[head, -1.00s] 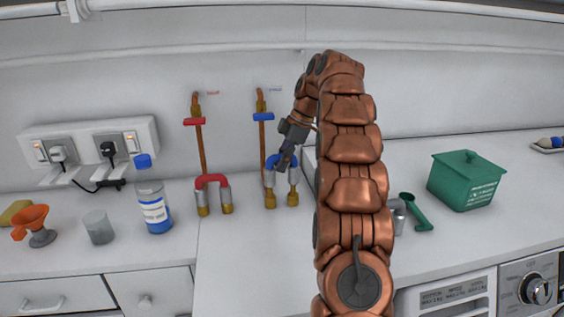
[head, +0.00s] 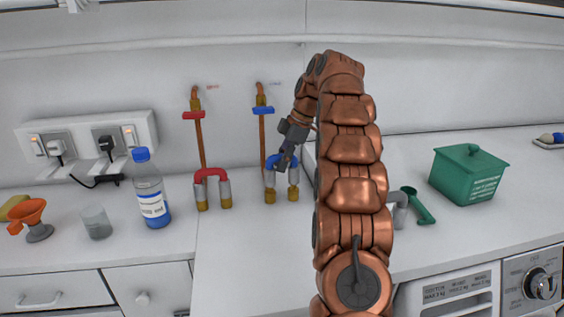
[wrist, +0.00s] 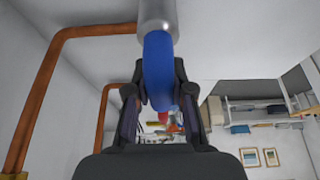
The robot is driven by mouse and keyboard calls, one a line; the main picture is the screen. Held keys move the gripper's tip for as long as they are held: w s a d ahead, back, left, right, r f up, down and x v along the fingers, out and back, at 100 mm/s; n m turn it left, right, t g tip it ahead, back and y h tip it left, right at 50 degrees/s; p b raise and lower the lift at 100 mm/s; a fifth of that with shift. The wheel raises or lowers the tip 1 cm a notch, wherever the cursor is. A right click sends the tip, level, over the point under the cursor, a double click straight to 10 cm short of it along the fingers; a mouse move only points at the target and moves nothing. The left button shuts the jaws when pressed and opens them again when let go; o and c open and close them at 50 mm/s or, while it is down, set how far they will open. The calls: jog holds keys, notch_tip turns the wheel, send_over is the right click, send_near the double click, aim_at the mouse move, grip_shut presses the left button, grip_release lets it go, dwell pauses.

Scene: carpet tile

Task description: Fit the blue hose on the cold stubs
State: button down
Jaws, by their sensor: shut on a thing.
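The blue hose (head: 275,160) is a short U-shaped bend, with its arch up and silver sleeves on its two downward ends. Its ends are over the two brass cold stubs (head: 270,197) on the counter. The sleeves look in line with the stubs, but I cannot tell how far down they sit. My gripper (head: 283,164) comes from the upper right and is shut on the arch. In the wrist view the blue hose (wrist: 158,65) passes between the fingers (wrist: 160,92), with a sleeve above it. My gripper partly covers the hose in the head view.
A red hose (head: 211,172) sits on a similar pair of brass stubs at the left. Copper pipes with red (head: 194,115) and blue (head: 263,110) handles rise behind.

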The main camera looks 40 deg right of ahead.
aim_at(281, 154)
jog(key=shift+f+b, duration=1.1)
jog(key=c, duration=0.9)
grip_release()
jog(key=shift+c, duration=0.2)
notch_tip(281, 154, up, 5)
jog(key=p, duration=0.5)
jog(key=shift+r, duration=0.2)
jog(key=shift+r+p, duration=0.15)
jog(key=shift+p, duration=1.35)
jog(key=shift+s+p, duration=0.1)
jog(key=shift+p, duration=0.35)
